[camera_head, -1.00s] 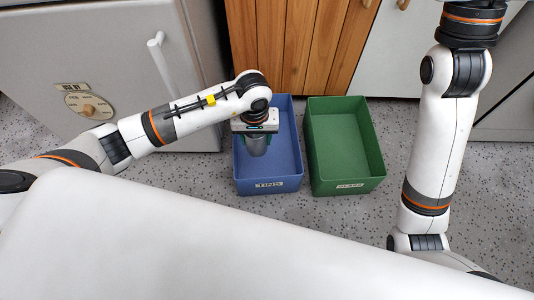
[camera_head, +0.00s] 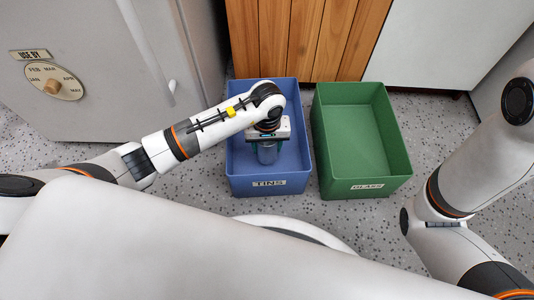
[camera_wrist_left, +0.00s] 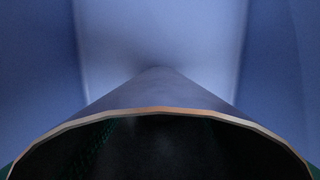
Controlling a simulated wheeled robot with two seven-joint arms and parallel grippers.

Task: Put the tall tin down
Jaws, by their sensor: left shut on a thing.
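The tall tin (camera_head: 267,155) is a grey metal cylinder inside the blue bin (camera_head: 256,187), whose front label reads TINS. My left gripper (camera_head: 267,144) points down into this bin and is shut on the tin near its top, with a dark green finger at each side. In the left wrist view the tin's open rim (camera_wrist_left: 160,111) and dark inside fill the bottom, with its side narrowing away below. The tin looks about upright. I cannot tell whether its base touches the bin floor. My right gripper is out of view.
A green bin (camera_head: 366,196) labelled GLASS stands empty to the right of the blue one. A grey cabinet with a USE BY dial (camera_head: 53,86) is at the left. Wooden doors (camera_head: 300,40) are behind the bins. Speckled floor lies around them.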

